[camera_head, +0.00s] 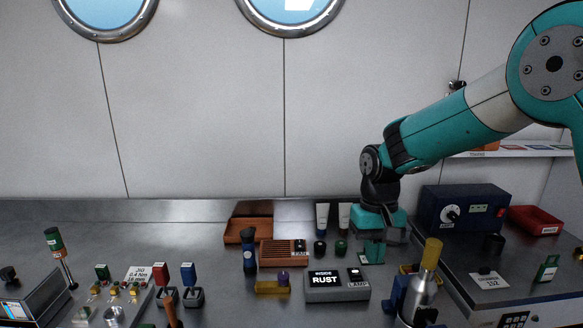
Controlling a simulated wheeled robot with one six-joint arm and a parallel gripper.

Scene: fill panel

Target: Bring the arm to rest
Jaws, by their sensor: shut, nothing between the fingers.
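My arm comes in from the upper right, teal and white, and bends down at a dark wrist. My gripper (373,260) points down over the metal bench, just behind and right of a grey box labelled RUST (337,286). Its teal fingers are together with nothing held. The small view does not show clearly how high the fingertips are above the bench.
Two white tubes (322,217) stand left of my gripper. A bottle with a yellow top (430,262) stands to its front right. A dark blue box with a dial (462,209) and a red tray (535,220) are at right. Bare bench lies at left (150,235).

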